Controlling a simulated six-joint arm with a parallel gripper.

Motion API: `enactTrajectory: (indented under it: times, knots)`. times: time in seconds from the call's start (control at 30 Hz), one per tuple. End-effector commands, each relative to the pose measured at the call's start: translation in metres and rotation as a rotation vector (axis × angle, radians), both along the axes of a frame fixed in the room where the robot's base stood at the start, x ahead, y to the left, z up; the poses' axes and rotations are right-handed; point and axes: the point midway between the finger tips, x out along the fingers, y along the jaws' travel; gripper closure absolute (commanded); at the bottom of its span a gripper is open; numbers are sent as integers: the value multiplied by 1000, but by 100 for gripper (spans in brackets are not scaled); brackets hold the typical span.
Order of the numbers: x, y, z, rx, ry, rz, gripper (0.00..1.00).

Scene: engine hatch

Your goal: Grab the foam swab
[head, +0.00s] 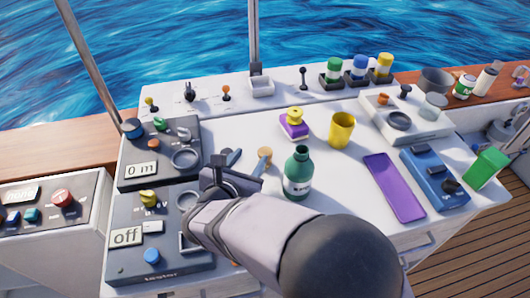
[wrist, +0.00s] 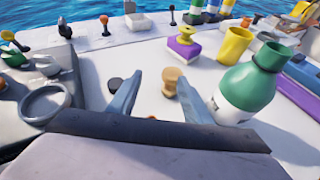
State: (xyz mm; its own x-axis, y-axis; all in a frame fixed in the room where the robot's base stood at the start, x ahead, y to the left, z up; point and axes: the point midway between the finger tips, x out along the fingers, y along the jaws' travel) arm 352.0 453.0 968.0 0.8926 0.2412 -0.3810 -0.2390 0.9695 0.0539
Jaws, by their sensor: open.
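My gripper (head: 246,160) is open above the white console top, with its two blue-grey fingers (wrist: 160,78) pointing away from the wrist. A small tan, round-headed piece (head: 264,153) stands by the right fingertip; it looks most like the foam swab, though I cannot be sure. In the wrist view the tan piece (wrist: 172,78) shows between the fingertips, close to the right one. Its lower part is partly hidden in the head view. A purple block with a yellow knob (head: 294,124) sits farther back, apart from the gripper; it also shows in the wrist view (wrist: 184,47).
A green bottle (head: 298,175) stands close to the right of my gripper. A yellow cup (head: 341,130) and purple slab (head: 394,187) lie farther right. Grey instrument boxes (head: 130,172) are on the left.

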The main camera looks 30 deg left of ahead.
Motion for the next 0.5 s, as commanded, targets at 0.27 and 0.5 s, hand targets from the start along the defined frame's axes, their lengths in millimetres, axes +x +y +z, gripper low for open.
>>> enactTrajectory:
  times: [0.27,0.5]
  knots:
    - [-4,-17,-25,-51,-11,-69,55]
    - [1,-18,-29,-54,-12,-78,55]
